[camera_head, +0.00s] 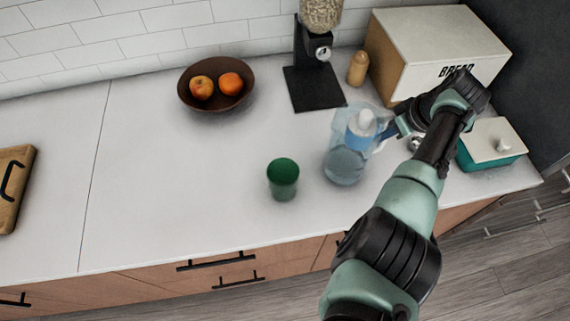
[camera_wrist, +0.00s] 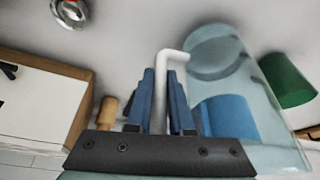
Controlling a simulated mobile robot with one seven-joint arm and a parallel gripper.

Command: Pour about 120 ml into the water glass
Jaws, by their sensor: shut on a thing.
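A clear pitcher (camera_head: 345,163) with a blue insert and water inside stands near the front right of the counter. It looks about upright; I cannot tell whether its base touches the counter. My gripper (camera_head: 388,132) is at its right side. In the wrist view my gripper (camera_wrist: 161,100) has its blue fingers shut on the pitcher's pale handle (camera_wrist: 166,62), with the clear pitcher body (camera_wrist: 265,115) to the right. A green glass (camera_head: 283,180) stands upright left of the pitcher, a short gap apart. It also shows in the wrist view (camera_wrist: 288,82). Its contents cannot be made out.
A brown bowl (camera_head: 200,109) with orange fruit and a black grinder (camera_head: 312,92) stand behind. A wooden shaker (camera_head: 357,69), a bread box (camera_head: 400,60) and a teal dish (camera_head: 490,157) stand right. A cutting board (camera_head: 10,200) lies far left. The left-middle counter is clear.

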